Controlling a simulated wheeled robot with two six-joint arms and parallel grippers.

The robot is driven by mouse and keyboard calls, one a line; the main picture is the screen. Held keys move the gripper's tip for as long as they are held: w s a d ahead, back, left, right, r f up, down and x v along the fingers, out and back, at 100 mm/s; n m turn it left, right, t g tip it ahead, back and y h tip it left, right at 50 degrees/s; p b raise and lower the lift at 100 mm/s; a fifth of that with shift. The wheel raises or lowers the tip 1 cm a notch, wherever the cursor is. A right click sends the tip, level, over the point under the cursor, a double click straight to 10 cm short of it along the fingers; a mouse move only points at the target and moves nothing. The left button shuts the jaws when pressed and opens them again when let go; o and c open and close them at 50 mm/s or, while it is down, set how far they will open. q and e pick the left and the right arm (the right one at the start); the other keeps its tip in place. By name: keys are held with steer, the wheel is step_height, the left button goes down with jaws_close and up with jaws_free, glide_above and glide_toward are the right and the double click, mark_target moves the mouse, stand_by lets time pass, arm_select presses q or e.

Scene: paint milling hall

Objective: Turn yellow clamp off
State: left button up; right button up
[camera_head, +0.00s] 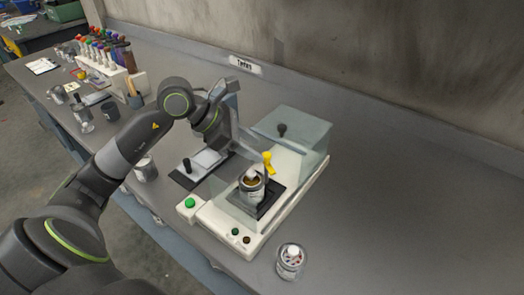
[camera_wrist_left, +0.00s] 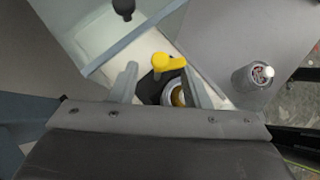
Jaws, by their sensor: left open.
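The yellow clamp (camera_head: 267,161) is a short lever standing at the back of a can (camera_head: 252,187) on the white machine (camera_head: 216,229). In the left wrist view the clamp (camera_wrist_left: 168,64) lies just beyond the fingertips, between their lines, with its arm pointing right. My left gripper (camera_wrist_left: 160,76) is open and empty, its two grey fingers apart. In the head view it hangs at the clamp's upper left, and its fingers are hard to make out. The can (camera_wrist_left: 177,96) is partly hidden behind the right finger. My right gripper is not in view.
A clear cover (camera_head: 300,135) with a dark knob (camera_head: 282,130) stands behind the clamp. The machine's front has a green button (camera_head: 190,203). A jar (camera_head: 290,261) stands at the front right. The bench to the right is clear. Bottles (camera_head: 105,52) crowd the far left.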

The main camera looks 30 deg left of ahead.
mark_target(264, 154)
arm_select(q)
steer(key=shift+x, duration=1.85)
jaws_close()
